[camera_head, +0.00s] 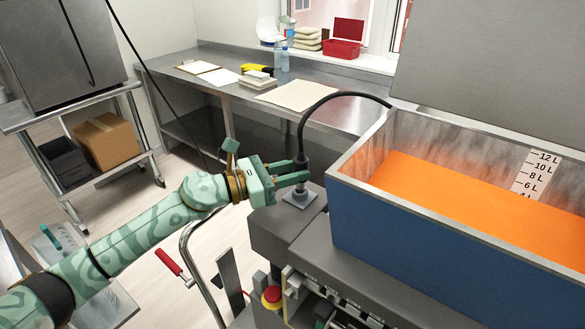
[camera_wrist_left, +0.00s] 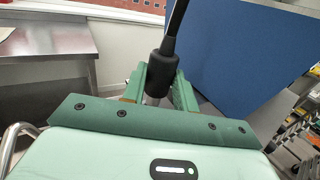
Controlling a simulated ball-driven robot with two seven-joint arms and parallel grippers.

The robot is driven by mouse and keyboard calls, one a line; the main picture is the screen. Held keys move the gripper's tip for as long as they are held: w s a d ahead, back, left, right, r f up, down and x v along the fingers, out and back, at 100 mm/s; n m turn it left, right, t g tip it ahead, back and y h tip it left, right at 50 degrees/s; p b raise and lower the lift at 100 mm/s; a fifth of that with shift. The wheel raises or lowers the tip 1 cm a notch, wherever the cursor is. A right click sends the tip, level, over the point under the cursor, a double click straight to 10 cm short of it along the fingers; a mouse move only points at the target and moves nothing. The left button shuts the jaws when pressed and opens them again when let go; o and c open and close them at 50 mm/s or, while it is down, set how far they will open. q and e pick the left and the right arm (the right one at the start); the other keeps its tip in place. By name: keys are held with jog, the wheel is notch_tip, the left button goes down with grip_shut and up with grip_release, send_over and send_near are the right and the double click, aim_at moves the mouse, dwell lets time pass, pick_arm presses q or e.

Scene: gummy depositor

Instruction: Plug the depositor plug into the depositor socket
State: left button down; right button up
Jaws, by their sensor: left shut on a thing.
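The depositor plug (camera_head: 299,166) is black and upright, with a black cable arcing from its top towards the orange-filled tank. My left gripper (camera_head: 296,174) comes in from the left and is shut on the plug. The depositor socket (camera_head: 299,196) is a grey piece on a square plate, directly below the plug. The plug's lower end meets or nearly meets the socket; I cannot tell whether it is seated. In the left wrist view the plug (camera_wrist_left: 162,72) stands between the two green fingers (camera_wrist_left: 162,90), which hide part of it. The socket is mostly hidden there. My right gripper is not in view.
The blue-walled tank (camera_head: 420,258) of orange mass stands close to the right of the socket. A red emergency button (camera_head: 272,294) sits on the machine below. A steel counter (camera_head: 215,84) runs along the back. A cart (camera_head: 55,118) stands at the left.

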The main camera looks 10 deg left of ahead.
pick_arm(q)
jog(key=shift+r, duration=0.1)
dwell(0.4)
jog(key=shift+f+b, duration=1.15)
jog(key=shift+f, duration=0.25)
jog(key=shift+r, duration=0.1)
jog(key=c, duration=1)
grip_release()
jog(key=b+v, duration=0.1)
jog(key=v, duration=0.6)
jog(key=shift+s+a, duration=0.15)
jog(key=shift+a, duration=0.05)
